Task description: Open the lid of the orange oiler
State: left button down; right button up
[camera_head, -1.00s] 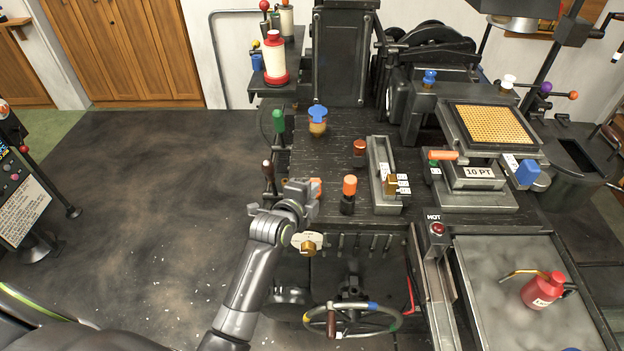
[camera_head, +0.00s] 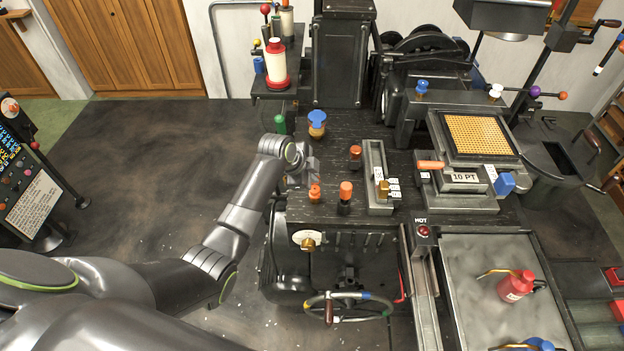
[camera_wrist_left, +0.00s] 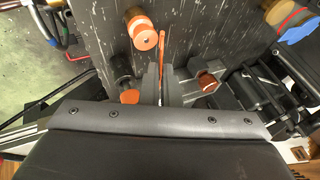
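The orange oiler appears to be the small piece with an orange top (camera_head: 314,193) near the front left of the dark deck. In the left wrist view a brown cylinder with a round orange face (camera_wrist_left: 144,38) stands at upper left. A thin orange strip (camera_wrist_left: 162,45) lies in line with the fingertips; I cannot tell whether it is the lid on edge or whether the fingers touch it. My left gripper (camera_head: 304,173) is just beyond the oiler in the head view. Its fingers (camera_wrist_left: 159,80) look close together. My right gripper is not in view.
A black piece with an orange top (camera_head: 345,191) stands right of the oiler. A brown-red knob (camera_head: 355,153) and a long metal tray (camera_head: 376,160) stand farther right. A blue-topped amber jar (camera_head: 317,121) stands behind my gripper. Open floor lies to the left.

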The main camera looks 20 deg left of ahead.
pick_arm(q)
jog(key=shift+w+a+r+g+b, duration=0.1)
jog(key=shift+w+g+b, duration=0.1)
jog(key=shift+w+g, duration=0.2)
jog(key=shift+w+a+r+g+b, duration=0.1)
jog(key=shift+w+g+b, duration=0.15)
jog(key=shift+g, duration=0.25)
jog(key=shift+w+f+n+g+h+b, duration=0.1)
jog(key=shift+w+n+g+h+b, duration=0.2)
jog(key=shift+g, duration=0.2)
jog(key=w+g+b, duration=0.1)
jog(key=b, duration=0.1)
jog(key=g+h+b, duration=0.1)
jog(key=g+b, duration=0.1)
jog(key=b, duration=0.1)
jog(key=shift+w+a+n, duration=0.35)
jog(key=shift+w+n, duration=0.05)
jog(key=c, duration=1.7)
grip_release()
jog(key=shift+w, duration=0.1)
